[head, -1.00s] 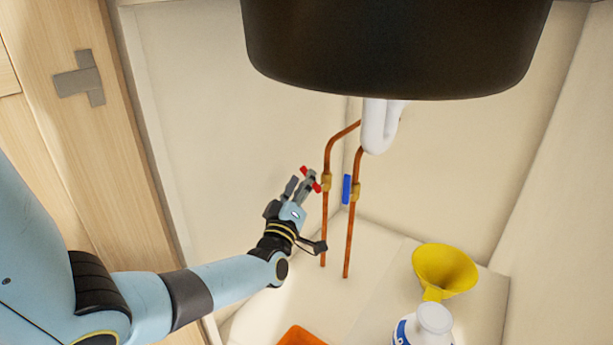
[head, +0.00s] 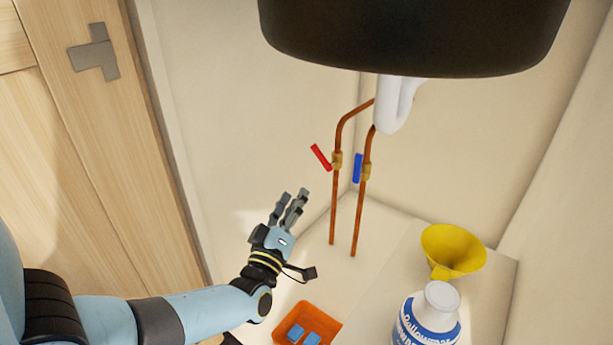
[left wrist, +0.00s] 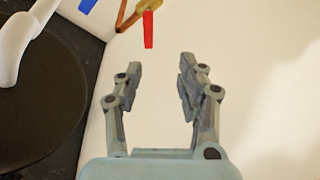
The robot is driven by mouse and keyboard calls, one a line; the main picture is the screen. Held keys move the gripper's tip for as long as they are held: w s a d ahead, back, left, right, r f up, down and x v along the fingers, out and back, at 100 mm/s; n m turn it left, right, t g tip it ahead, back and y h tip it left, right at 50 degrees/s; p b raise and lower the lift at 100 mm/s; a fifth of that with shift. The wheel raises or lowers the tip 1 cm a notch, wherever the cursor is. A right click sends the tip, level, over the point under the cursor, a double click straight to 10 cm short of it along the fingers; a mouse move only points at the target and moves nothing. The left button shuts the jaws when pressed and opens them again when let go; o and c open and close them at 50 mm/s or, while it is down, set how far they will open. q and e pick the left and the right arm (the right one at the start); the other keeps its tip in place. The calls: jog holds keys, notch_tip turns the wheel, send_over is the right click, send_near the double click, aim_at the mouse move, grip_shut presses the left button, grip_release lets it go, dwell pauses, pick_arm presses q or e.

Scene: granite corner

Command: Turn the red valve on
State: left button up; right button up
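The red valve handle (head: 321,157) sits tilted on the brass fitting of the left copper pipe (head: 334,205), its upper end leaning left. In the left wrist view the red handle (left wrist: 148,29) shows beyond the fingertips, near the top. My left gripper (head: 296,192) is below and left of the handle, apart from it. Its two fingers stand apart with nothing between them, as the left wrist view (left wrist: 158,72) also shows. My right gripper is not in view.
A blue valve handle (head: 357,168) is on the right copper pipe, close beside. The dark sink basin (head: 415,35) and white drain pipe (head: 393,105) hang above. A yellow funnel (head: 452,250), white bottle (head: 425,318) and orange tray (head: 329,330) with blue items stand below.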

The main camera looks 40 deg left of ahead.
aim_at(318, 155)
pick_arm(q)
jog(key=x, duration=0.4)
jog(key=r+x, duration=0.1)
jog(key=x, duration=0.3)
jog(key=d+x, duration=0.1)
jog(key=x, duration=0.3)
jog(key=shift+w+a+r+p, duration=0.1)
jog(key=shift+w+r+p, duration=0.15)
jog(key=shift+p, duration=0.15)
jog(key=shift+w+a+r, duration=0.15)
jog(key=shift+w+r, duration=0.1)
jog(key=shift+w, duration=0.15)
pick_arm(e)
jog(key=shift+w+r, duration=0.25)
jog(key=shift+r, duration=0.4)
pick_arm(q)
jog(key=shift+c, duration=0.2)
grip_shut()
